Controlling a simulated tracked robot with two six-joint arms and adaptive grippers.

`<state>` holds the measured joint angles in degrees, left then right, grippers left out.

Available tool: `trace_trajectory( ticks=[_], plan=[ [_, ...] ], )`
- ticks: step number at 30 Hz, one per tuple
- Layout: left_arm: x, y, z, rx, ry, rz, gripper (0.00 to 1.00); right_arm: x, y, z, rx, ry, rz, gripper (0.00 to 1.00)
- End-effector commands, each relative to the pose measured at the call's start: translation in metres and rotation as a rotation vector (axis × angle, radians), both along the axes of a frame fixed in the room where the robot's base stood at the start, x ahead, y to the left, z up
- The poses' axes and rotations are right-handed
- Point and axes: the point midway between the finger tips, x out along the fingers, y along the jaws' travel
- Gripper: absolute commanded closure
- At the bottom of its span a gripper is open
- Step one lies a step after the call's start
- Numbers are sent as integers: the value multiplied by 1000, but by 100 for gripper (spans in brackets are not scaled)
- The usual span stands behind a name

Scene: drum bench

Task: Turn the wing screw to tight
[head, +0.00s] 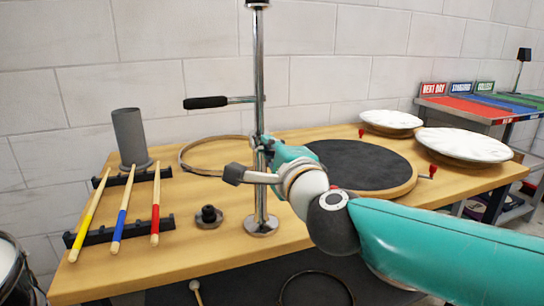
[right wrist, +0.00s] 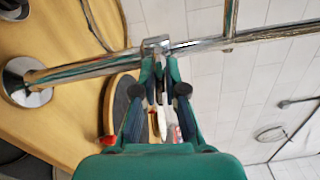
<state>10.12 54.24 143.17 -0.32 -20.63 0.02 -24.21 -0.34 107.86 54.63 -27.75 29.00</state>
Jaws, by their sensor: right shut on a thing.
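A chrome stand (head: 259,75) rises from a round base (head: 262,226) on the wooden bench. My right gripper (head: 264,148) reaches the stand's pole from the right, a little below the side rod. In the right wrist view the chrome pole (right wrist: 90,67) crosses the picture, with a metal collar (right wrist: 155,43) on it. The right gripper's fingers (right wrist: 159,58) are closed together at this collar. They seem to be shut on the wing screw, which is mostly hidden between the fingertips. I cannot read how far the screw is turned. My left gripper is not in view.
A side rod with a black grip (head: 205,102) sticks out left from the pole. A hoop (head: 188,158) and a dark round pad (head: 360,165) lie behind. Drumsticks (head: 122,217) rest in a rack at left. White drumheads (head: 463,144) stand at right.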

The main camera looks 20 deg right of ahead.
Motion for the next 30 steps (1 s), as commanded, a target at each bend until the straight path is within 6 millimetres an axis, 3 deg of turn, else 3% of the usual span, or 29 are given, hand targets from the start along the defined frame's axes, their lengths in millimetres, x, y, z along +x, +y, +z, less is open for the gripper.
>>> trace_trajectory(
  ticks=[1,30],
  plan=[
    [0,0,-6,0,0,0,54,0,0,-8,45,10,-1,100],
    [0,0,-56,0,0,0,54,1,4,-13,963,45,-3,100]
  ],
)
